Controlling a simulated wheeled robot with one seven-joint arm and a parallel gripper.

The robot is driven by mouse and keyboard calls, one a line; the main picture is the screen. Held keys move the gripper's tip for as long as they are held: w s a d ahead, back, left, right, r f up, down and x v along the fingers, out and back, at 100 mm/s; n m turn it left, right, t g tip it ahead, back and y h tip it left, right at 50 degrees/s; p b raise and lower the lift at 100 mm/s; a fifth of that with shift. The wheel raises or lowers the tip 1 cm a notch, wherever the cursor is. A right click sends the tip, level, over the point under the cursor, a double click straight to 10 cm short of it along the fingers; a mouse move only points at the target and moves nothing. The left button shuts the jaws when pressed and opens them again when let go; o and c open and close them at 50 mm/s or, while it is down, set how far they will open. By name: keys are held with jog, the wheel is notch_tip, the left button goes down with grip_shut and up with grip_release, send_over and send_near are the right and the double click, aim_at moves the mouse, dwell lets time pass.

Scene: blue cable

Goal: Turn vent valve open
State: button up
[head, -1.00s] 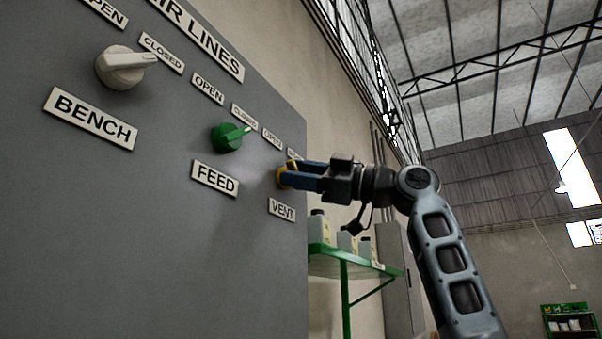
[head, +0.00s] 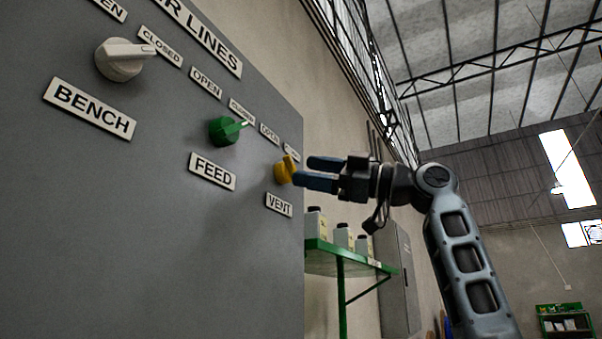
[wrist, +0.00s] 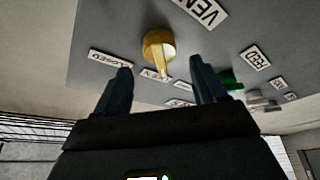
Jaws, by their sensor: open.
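The vent valve is a yellow knob (head: 285,170) on the grey panel, above the VENT label (head: 279,205). Its pointer tilts up in the head view. In the wrist view the yellow knob (wrist: 158,47) shows upside down, its pointer aimed down at a small label, apparently OPEN (wrist: 155,75), and away from the CLOSED label (wrist: 109,60). My gripper (head: 305,172) is open and empty, just right of the knob and apart from it. In the wrist view its two blue fingers stand either side of the knob, in front of the panel.
The green FEED knob (head: 226,130) and white BENCH knob (head: 121,60) sit on the panel to the left. A green shelf (head: 345,261) with several white bottles stands below my gripper. There is free room to the right of the panel.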

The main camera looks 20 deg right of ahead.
jog(key=shift+b+v, duration=0.4)
jog(key=shift+v, duration=1.75)
